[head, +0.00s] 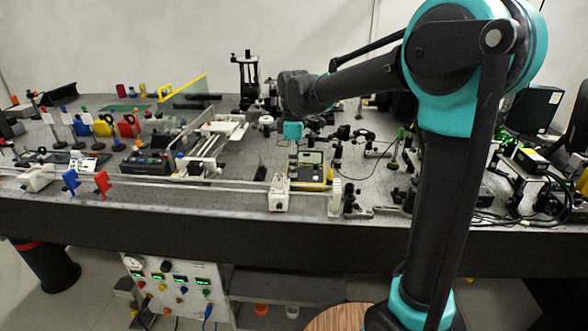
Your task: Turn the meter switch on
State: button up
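A yellow-edged meter (311,158) with a pale display face stands near the front of the bench, right of the middle of the picture. Its switch is too small to make out. My arm reaches in from the right, and its teal wrist end hangs just above and left of the meter in this view. My gripper (292,146) is small and dark below that wrist and blends into the bench items behind it. I cannot tell whether its fingers are open or whether they touch the meter.
The dark bench top (150,208) is crowded with optical posts and stands. A long rail with a blue holder (70,181) and a red holder (102,183) runs along the front. A white mount (279,194) stands just left of the meter. Cables lie at the right.

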jog(key=shift+f, duration=0.75)
jog(key=shift+c, duration=0.5)
grip_shut()
jog(key=shift+m, duration=0.4)
jog(key=m, duration=1.3)
